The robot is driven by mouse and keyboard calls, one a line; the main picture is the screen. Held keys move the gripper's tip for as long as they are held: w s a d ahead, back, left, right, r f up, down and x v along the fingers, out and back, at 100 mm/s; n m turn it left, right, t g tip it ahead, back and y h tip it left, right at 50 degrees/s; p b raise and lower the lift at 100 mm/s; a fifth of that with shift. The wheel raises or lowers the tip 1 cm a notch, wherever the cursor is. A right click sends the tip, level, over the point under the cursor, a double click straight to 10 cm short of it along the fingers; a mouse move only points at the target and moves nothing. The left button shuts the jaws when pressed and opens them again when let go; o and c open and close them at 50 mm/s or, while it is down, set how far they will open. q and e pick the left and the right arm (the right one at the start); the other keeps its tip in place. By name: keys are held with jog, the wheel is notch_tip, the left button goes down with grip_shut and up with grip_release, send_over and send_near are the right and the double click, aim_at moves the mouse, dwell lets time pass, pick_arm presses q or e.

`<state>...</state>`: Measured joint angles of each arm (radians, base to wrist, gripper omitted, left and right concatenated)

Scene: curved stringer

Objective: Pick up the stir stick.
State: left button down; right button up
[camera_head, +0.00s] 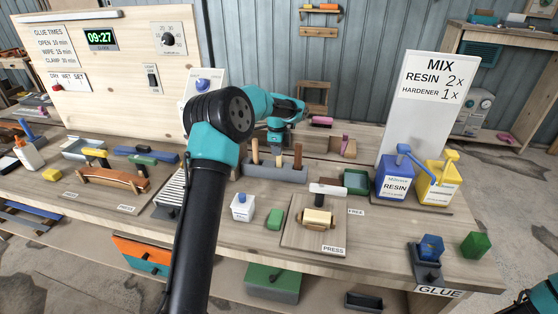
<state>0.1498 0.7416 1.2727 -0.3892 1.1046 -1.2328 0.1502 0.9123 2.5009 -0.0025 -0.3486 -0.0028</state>
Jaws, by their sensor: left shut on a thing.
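A grey holder block (262,173) stands on the bench near the middle with several upright sticks in it. A pale stick, which looks like the stir stick (279,160), is at the holder's middle, directly below my left gripper (276,149). The left gripper points down and is shut on it; its fingers are small and partly hard to see. I cannot tell whether the stick's lower end is still in the holder. A tan stick (255,152) stands to the left and a brown one (298,156) to the right. My right gripper is not in view.
Blue resin (395,184) and yellow hardener (437,186) containers stand right. A tall MIX sign (421,115) rises behind.

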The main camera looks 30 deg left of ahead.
pick_arm(q)
notch_tip(320, 180, up, 10)
jog(key=shift+r, duration=0.1)
dwell(0.5)
dwell(0.4)
